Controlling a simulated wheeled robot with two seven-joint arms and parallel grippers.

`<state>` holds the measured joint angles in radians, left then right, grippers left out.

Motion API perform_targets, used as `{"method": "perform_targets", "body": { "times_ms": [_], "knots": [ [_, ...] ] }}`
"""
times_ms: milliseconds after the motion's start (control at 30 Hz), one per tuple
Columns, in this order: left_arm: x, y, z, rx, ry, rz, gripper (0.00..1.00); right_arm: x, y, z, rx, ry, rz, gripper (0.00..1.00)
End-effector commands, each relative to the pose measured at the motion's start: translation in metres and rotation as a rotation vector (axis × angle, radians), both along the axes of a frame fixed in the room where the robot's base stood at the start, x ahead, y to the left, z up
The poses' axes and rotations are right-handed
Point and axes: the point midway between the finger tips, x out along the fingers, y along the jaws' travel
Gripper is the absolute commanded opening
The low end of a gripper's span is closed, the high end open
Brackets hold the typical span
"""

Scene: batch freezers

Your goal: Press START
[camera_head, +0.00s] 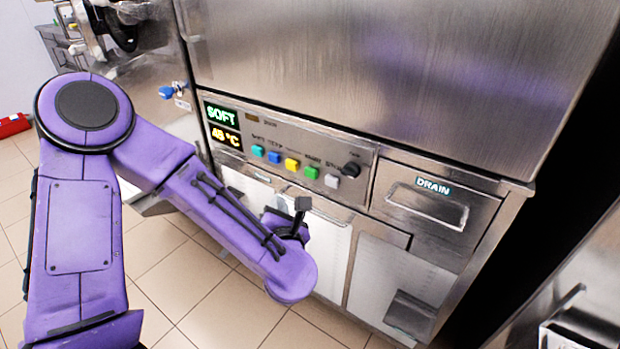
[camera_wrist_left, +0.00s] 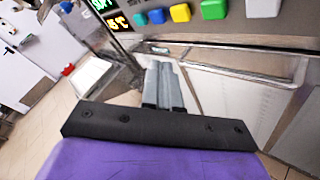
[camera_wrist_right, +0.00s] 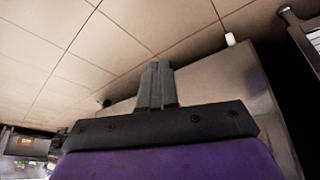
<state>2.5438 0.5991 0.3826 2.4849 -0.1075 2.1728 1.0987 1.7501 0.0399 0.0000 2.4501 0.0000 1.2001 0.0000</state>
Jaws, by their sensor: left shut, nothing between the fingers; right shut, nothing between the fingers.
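The machine's control panel (camera_head: 300,140) carries a row of square buttons: teal (camera_head: 257,151), blue (camera_head: 274,157), yellow (camera_head: 292,164), green (camera_head: 311,172) and light grey (camera_head: 332,181). The small labels above them are too blurred to tell which one reads START. My left gripper (camera_head: 303,204) is shut and empty, in front of the machine and below the green and grey buttons in the picture. In the left wrist view its fingers (camera_wrist_left: 165,68) point toward the machine front, apart from the buttons above. My right gripper (camera_wrist_right: 156,68) is shut and empty, seen only in its own wrist view.
A display (camera_head: 222,124) reads SOFT and a temperature in °C. A black knob (camera_head: 351,170) sits right of the buttons. A DRAIN drawer (camera_head: 435,205) is further right. A metal handle bar (camera_wrist_left: 240,52) runs below the buttons.

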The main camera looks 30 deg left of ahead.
Motion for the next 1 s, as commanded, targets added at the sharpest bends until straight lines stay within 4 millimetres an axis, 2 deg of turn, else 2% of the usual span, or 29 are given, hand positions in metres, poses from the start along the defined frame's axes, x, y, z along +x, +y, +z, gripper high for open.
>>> {"method": "perform_targets", "body": {
  "times_ms": [167,700,1000],
  "knots": [
    [0.007,-0.001,-0.001,0.003,0.003,-0.001,0.00,0.000,0.000,-0.001,0.000,0.000,0.000,0.00],
    [0.079,-0.006,-0.002,0.004,0.004,-0.002,0.00,0.000,0.000,-0.012,0.000,0.000,0.000,0.00],
    [0.088,-0.007,-0.001,0.004,0.004,-0.002,0.00,0.000,0.000,-0.013,0.000,0.000,0.000,0.00]
  ]
}}
